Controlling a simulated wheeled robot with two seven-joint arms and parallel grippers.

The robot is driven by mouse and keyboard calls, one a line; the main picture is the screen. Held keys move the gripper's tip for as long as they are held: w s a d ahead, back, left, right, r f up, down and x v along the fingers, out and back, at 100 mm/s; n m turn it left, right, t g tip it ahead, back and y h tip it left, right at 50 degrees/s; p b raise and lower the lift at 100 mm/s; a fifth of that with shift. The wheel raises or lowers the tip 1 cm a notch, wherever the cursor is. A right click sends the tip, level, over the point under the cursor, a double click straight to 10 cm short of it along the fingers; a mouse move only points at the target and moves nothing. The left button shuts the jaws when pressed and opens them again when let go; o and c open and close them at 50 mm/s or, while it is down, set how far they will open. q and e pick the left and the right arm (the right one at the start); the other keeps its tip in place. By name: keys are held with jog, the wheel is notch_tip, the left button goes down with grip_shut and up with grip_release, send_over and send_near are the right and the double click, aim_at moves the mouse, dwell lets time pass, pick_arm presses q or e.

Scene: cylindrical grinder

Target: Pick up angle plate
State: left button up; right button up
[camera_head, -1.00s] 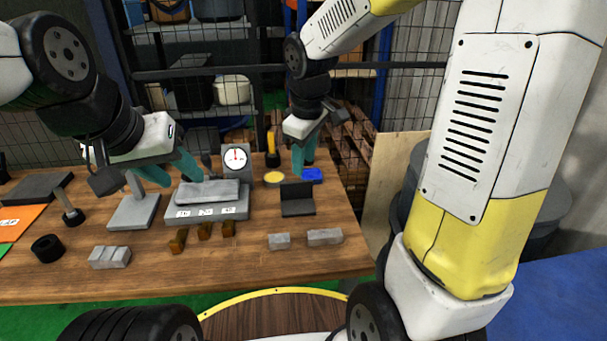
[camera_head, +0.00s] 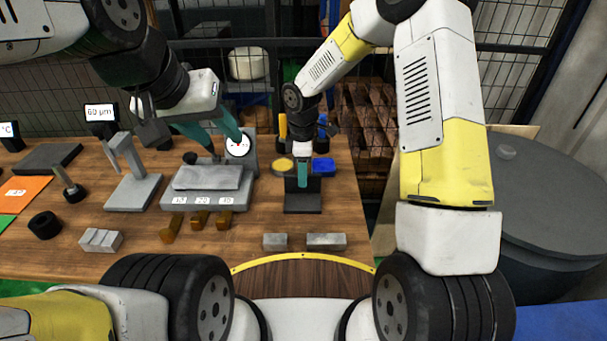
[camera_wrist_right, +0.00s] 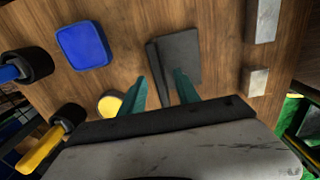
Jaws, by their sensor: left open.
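The angle plate (camera_head: 303,202) is a dark grey L-shaped block on the wooden bench. My right gripper (camera_head: 303,177) is over it and hides part of its upright wall. In the right wrist view the angle plate (camera_wrist_right: 180,58) lies beyond the two teal fingers (camera_wrist_right: 162,82), which are apart with nothing held. Its upright edge appears in line with the gap between them; I cannot tell whether they touch it. My left gripper (camera_head: 220,132) is open and empty, above the bench near the dial gauge.
A dial gauge (camera_head: 239,146) and a grey plate on a numbered block (camera_head: 205,180) stand left of the angle plate. A blue block (camera_head: 323,167) and a yellow-topped disc (camera_head: 282,165) are behind it. Grey blocks (camera_head: 326,242) lie in front. The bench ends at the right.

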aim_at(303, 192)
notch_tip(303, 192, down, 4)
jog(key=shift+f, duration=0.15)
grip_shut()
jog(key=shift+w, duration=0.15)
dwell(1.3)
